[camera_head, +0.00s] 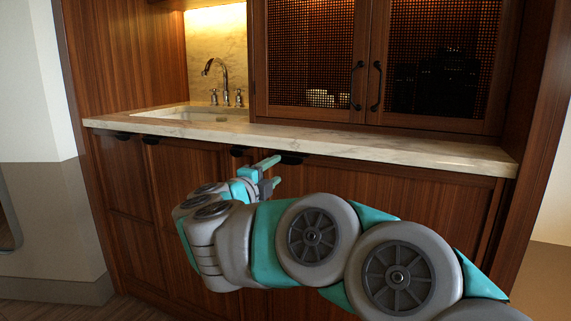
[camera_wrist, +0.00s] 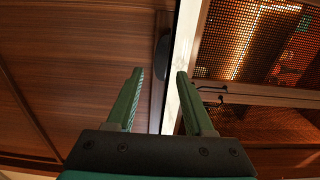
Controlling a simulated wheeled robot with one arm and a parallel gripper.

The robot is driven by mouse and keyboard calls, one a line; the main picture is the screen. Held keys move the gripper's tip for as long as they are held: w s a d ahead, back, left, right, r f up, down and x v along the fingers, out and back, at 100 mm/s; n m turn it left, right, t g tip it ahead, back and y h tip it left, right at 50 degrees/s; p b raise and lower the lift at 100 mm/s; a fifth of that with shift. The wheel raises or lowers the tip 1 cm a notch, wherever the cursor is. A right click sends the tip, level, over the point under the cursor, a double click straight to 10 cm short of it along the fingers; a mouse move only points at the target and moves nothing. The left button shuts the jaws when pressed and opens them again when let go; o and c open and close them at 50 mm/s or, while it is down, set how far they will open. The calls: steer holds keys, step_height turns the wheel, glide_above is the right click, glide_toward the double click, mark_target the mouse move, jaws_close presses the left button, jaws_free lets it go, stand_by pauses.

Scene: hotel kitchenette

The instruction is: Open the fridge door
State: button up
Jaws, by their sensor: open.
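Wooden door fronts (camera_head: 405,195) run under the counter and all look shut. No front shows a bare fridge, so I cannot tell by sight which one is the fridge door. A dark handle (camera_head: 291,159) sits at the top of the right-hand front, just under the counter edge. My gripper (camera_head: 275,170) is open and empty in front of the fronts, close to this handle. In the wrist view my gripper (camera_wrist: 160,74) points at the counter edge, with a dark handle (camera_wrist: 162,57) ahead between the fingertips. Contact with it does not show.
The marble counter (camera_head: 350,138) overhangs right above the handles. Another handle (camera_head: 238,152) is just left of my gripper, and two more are farther left. A sink (camera_head: 195,114) with a faucet (camera_head: 222,80) is at the back left. Upper mesh cabinet doors (camera_head: 310,50) are shut.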

mark_target(288, 163)
steer(key=x, duration=0.7)
steer(key=shift+f, duration=0.1)
jaws_close()
steer(key=shift+f, duration=0.2)
stand_by(1.0)
